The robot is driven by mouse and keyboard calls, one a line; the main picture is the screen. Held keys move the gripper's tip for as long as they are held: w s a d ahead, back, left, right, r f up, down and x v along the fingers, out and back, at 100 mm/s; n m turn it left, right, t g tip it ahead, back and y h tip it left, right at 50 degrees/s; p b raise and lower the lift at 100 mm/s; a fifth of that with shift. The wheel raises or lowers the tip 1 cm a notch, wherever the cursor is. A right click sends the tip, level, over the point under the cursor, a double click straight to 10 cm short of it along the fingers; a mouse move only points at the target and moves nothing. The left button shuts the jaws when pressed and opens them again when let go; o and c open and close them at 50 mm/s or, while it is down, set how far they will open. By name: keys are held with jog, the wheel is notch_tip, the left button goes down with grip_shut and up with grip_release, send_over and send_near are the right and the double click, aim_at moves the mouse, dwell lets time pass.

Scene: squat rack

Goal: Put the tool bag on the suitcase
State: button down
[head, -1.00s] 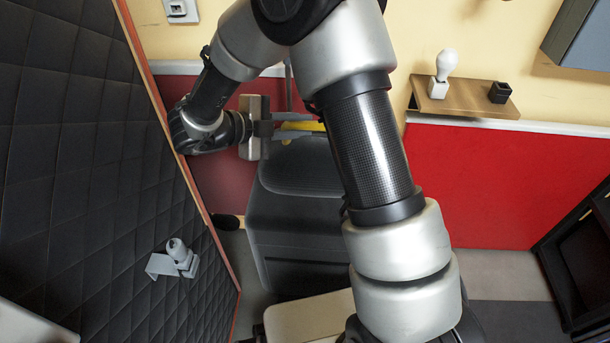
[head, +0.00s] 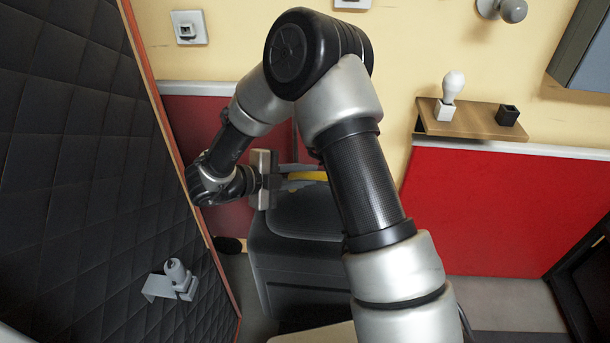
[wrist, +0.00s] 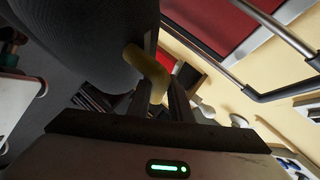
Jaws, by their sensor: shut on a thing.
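My gripper (head: 290,180) is shut on the yellow handle (head: 308,176) of the tool bag, left of my upper arm. The wrist view shows the yellow handle (wrist: 148,72) between the two fingers. The dark grey tool bag (head: 290,262) appears to hang upright below the handle, its right part hidden by my arm. It fills the upper left of the wrist view (wrist: 85,45). The suitcase body cannot be made out. Metal rods with a black grip, perhaps the suitcase's pull-out handle (wrist: 282,35), show at the wrist view's upper right.
A quilted black panel (head: 75,160) stands close on the left, with a small grey fixture (head: 175,280) on it. A wooden shelf (head: 470,122) with a white bulb-shaped item is on the back wall. A beige surface (head: 320,334) shows at the bottom edge.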

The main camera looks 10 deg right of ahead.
jog(key=c, duration=1.6)
grip_release()
jog(key=shift+p+v, duration=0.7)
jog(key=shift+v, duration=3.1)
